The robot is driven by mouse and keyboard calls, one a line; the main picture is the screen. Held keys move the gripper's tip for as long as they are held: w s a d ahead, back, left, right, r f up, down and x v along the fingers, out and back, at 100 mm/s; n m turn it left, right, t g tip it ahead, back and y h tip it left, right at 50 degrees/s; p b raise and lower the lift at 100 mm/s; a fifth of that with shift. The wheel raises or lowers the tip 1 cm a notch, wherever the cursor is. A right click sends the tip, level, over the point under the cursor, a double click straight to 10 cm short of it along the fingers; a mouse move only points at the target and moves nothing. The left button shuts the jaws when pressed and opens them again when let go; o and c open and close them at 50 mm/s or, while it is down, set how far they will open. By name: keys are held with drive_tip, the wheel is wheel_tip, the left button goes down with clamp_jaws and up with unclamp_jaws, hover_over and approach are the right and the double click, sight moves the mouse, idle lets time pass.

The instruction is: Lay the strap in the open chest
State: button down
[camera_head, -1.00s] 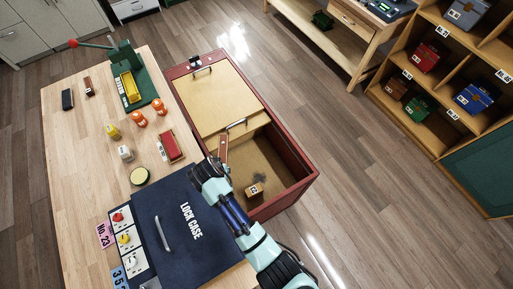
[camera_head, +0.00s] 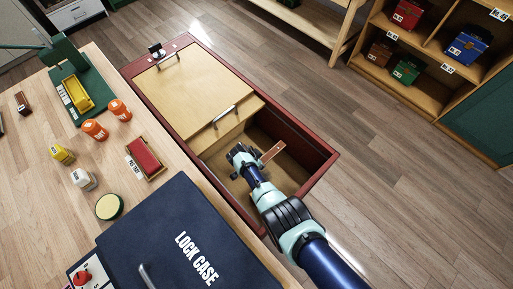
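The open chest (camera_head: 322,152) is a long red-rimmed box in the middle of the view, with a pale wooden panel over its far part and its near part open. My gripper (camera_head: 243,157) is over the open part, close to its left side. The strap (camera_head: 272,153), a flat brown strip, sticks out to the right from under my gripper, above the chest's opening. My gripper looks shut on the strap; its fingertips are mostly hidden from above. My arm hides part of the chest floor.
The workbench (camera_head: 150,195) is left of the chest, with a dark lock case (camera_head: 180,225), a red block (camera_head: 145,158), orange jars (camera_head: 95,130) and a green press (camera_head: 75,85). A shelf with coloured boxes (camera_head: 407,70) stands at the right. The floor between is clear.

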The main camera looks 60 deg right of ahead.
wheel_tip(320, 180, down, 16)
drive_tip(key=b, duration=1.4)
drive_tip(key=shift+s+r, duration=0.15)
wheel_tip(320, 180, down, 5)
drive_tip(key=b, duration=0.5)
drive_tip(key=shift+r, duration=0.15)
drive_tip(key=c, duration=0.9)
unclamp_jaws()
drive_tip(key=shift+r, duration=0.1)
drive_tip(key=shift+c, duration=0.2)
drive_tip(key=shift+r+p, duration=0.3)
drive_tip(key=shift+p, duration=0.1)
drive_tip(key=p+v, duration=0.7)
